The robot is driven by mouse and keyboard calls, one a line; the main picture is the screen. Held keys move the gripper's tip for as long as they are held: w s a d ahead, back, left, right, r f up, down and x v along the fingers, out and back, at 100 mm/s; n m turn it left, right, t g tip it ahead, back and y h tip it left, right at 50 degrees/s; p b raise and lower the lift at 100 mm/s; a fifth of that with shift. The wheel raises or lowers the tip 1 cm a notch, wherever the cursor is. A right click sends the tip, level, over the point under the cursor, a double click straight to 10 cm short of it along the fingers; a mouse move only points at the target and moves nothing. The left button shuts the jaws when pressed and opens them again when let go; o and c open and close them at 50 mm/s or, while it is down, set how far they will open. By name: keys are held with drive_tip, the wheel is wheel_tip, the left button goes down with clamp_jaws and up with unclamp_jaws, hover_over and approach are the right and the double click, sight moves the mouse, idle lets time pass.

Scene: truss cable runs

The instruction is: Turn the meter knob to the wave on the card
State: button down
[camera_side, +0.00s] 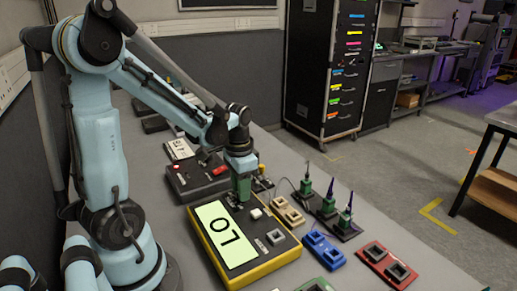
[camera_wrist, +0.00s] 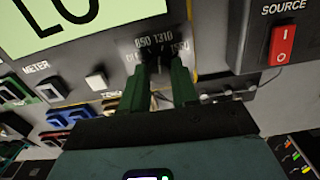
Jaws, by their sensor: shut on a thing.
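The meter (camera_side: 262,262) is a dark box with a yellow edge and a pale green screen reading "LO"; its screen also shows in the wrist view (camera_wrist: 90,18). My gripper (camera_wrist: 161,75) has green fingers shut on the dark meter knob (camera_wrist: 159,58), one finger on each side. Labels around the knob include 850, 1310 and 1550; another at the left is partly hidden. The knob's pointer is too dark to read. In the side view my gripper (camera_side: 242,190) reaches down to the meter's far end and hides the knob. A white card (camera_side: 180,148) lies behind; its print is unclear.
A dark source box (camera_side: 200,182) with a red switch (camera_wrist: 284,44) sits beside the meter. A white button (camera_side: 255,213) is on the meter. Beige, blue (camera_side: 322,250) and red (camera_side: 386,265) holders and several green-bodied connectors (camera_side: 328,205) stand to the right.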

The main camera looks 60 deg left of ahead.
drive_tip(key=shift+m, duration=0.8)
drive_tip(key=c, duration=0.8)
unclamp_jaws()
drive_tip(key=shift+c, duration=0.2)
drive_tip(key=shift+r, duration=0.1)
wheel_tip(320, 180, up, 12)
